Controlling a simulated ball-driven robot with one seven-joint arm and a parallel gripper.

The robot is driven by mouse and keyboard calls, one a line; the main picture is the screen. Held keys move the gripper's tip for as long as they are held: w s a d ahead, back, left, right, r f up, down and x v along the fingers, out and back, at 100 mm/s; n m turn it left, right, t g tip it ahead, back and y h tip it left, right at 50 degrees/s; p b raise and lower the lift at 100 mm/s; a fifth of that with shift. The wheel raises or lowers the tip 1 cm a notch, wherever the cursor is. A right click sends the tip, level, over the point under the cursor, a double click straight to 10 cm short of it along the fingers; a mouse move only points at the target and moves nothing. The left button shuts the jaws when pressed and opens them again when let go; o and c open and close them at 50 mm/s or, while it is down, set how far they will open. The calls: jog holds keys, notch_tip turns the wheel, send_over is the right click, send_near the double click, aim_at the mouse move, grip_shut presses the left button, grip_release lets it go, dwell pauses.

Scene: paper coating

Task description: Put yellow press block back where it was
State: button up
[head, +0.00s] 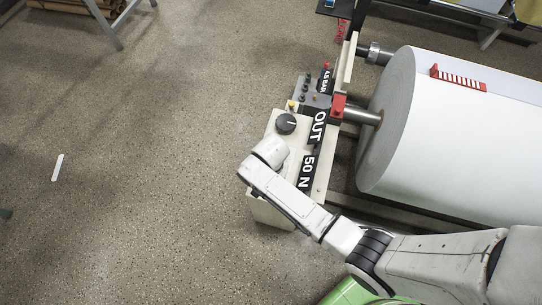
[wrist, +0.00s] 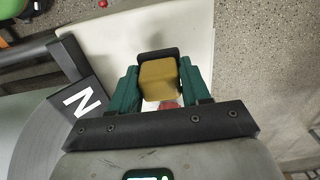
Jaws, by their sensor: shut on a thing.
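The yellow press block (wrist: 158,79) is in the wrist view, between the two green fingers of my gripper (wrist: 159,84). My gripper is shut on it. A dark edge or plate (wrist: 157,54) shows just beyond the block, and a red patch (wrist: 166,104) shows at its near side, partly covered. The block is over the pale top of the machine stand (wrist: 95,40); I cannot tell whether it touches it. In the head view my wrist is above the stand (head: 258,210), near the "50 N" label, and hides the gripper and block.
The stand carries a black knob (head: 286,124), an "OUT" label (head: 318,127), a "50 N" label (head: 307,172) and a red block (head: 338,105) by the shaft. A large white paper roll (head: 450,140) fills the right, with a red comb-like piece (head: 458,79) on it. Floor at left is mostly clear.

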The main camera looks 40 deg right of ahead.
jog(key=shift+f, duration=1.55)
jog(key=shift+f+b, duration=0.1)
jog(key=shift+b, duration=0.2)
jog(key=o, duration=1)
notch_tip(320, 180, up, 12)
jog(key=shift+r+p, duration=0.1)
jog(key=shift+p, duration=0.8)
jog(key=shift+d, duration=0.1)
jog(key=s+d+r+n, duration=0.2)
jog(key=s+r+n, duration=0.1)
jog(key=s, duration=0.2)
jog(key=s+d+r+n, duration=0.3)
jog(key=s+r+n, duration=0.1)
jog(key=s, duration=0.2)
jog(key=s+d+r+n+t, duration=0.1)
jog(key=s+d+r+n, duration=0.1)
jog(key=s, duration=0.3)
jog(key=shift+s+d+r+n, duration=0.2)
jog(key=shift+d+r+n, duration=0.15)
jog(key=shift+r+n, duration=0.35)
